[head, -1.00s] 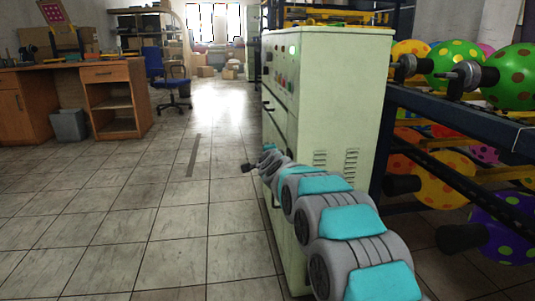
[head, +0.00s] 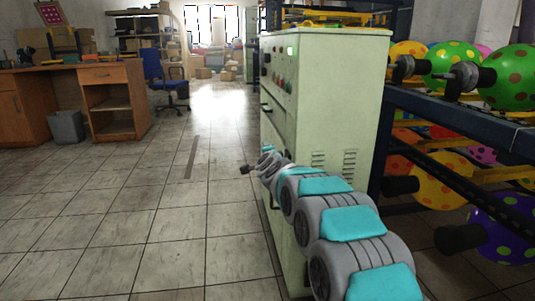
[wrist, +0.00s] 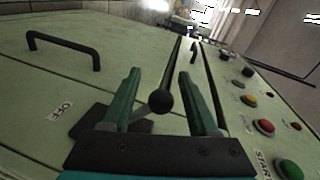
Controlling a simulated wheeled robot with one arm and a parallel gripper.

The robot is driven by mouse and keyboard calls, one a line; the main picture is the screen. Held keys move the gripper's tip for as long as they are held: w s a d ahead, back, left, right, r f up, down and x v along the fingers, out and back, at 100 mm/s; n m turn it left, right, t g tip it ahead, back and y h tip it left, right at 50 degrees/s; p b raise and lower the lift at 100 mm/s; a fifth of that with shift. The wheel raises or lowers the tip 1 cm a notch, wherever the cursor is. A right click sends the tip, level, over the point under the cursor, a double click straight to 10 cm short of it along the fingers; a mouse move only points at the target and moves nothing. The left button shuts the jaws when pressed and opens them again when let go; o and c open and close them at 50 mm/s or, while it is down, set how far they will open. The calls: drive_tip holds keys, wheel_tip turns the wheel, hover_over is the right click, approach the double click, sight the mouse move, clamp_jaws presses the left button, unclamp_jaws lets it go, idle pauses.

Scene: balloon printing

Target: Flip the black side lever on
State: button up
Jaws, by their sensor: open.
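The black side lever shows in the wrist view as a round black knob (wrist: 160,101) on a short grey stem. It sits between the two green fingers of my gripper (wrist: 159,76), which is open. There are visible gaps between the knob and both fingers. An OFF label (wrist: 60,111) is on the panel left of the lever's base. The lever's base is partly hidden by my gripper. In the head view my gripper (head: 246,169) is small, beside the left face of the pale green cabinet (head: 335,95), and the lever cannot be made out.
A black handle (wrist: 63,42) is on the panel beyond the lever. A red button (wrist: 264,126) and a green button (wrist: 288,169) line the right side. A rack with balloons (head: 440,180) stands right of the cabinet. The floor (head: 130,220) to the left is clear.

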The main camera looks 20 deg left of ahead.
drive_tip(key=b+v, duration=0.2)
drive_tip(key=v, duration=0.5)
drive_tip(key=shift+s, duration=0.2)
drive_tip(key=shift+d, duration=0.1)
